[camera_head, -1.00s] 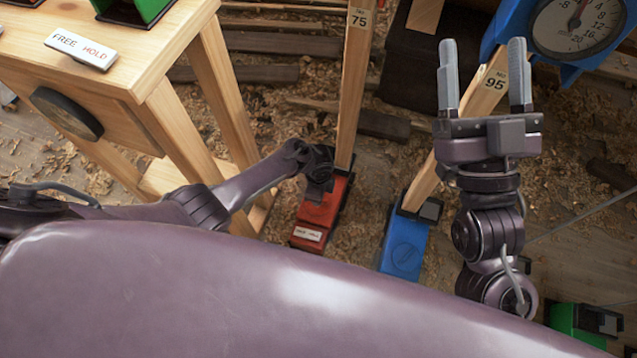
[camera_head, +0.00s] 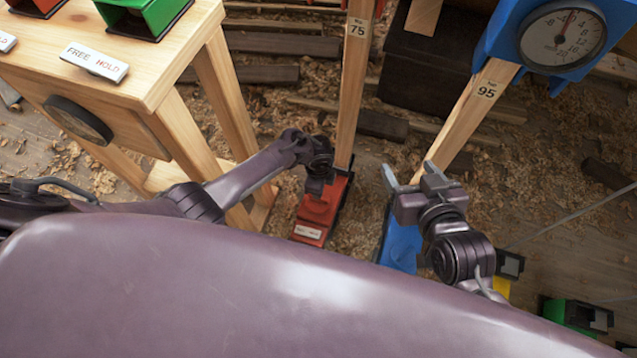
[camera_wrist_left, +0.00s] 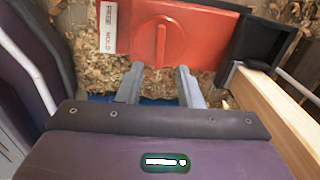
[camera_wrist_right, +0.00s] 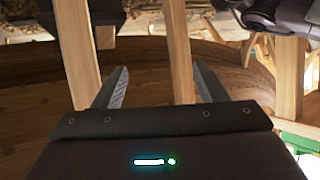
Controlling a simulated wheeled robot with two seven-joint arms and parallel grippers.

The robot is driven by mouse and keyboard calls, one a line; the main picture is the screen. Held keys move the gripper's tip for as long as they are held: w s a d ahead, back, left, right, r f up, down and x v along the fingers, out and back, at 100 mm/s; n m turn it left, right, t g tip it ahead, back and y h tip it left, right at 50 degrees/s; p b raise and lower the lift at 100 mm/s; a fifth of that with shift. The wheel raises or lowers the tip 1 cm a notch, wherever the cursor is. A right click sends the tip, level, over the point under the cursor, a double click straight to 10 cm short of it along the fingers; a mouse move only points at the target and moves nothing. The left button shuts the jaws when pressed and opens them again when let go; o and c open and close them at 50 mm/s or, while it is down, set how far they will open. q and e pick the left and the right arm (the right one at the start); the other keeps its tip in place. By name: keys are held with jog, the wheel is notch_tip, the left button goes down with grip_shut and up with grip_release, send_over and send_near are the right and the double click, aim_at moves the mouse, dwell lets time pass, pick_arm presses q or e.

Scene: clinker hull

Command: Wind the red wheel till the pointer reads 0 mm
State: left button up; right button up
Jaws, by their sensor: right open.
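The red wheel (camera_wrist_left: 160,42) is a round disc with a raised bar on a red block, seen in the left wrist view. The red block (camera_head: 318,208) stands at the foot of the wooden post marked 75 in the head view. My left gripper (camera_wrist_left: 160,82) is open and empty, its tips just short of the red block's edge; in the head view its wrist is above the block. My right gripper (camera_head: 412,173) is open and empty near the blue block (camera_head: 403,243). The red post's dial is not in view.
A blue-framed dial (camera_head: 562,38) sits by the post marked 95 (camera_head: 484,92), its pointer near the top. A FREE HOLD plate (camera_head: 95,62) is on the wooden bench at left. A green block (camera_head: 572,312) stands at lower right. Wood shavings cover the floor.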

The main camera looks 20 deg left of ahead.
pick_arm(q)
jog(key=shift+r, duration=0.2)
pick_arm(e)
jog(key=shift+s+d+f+g, duration=0.1)
jog(key=shift+s+f+g, duration=0.35)
jog(key=shift+f, duration=0.4)
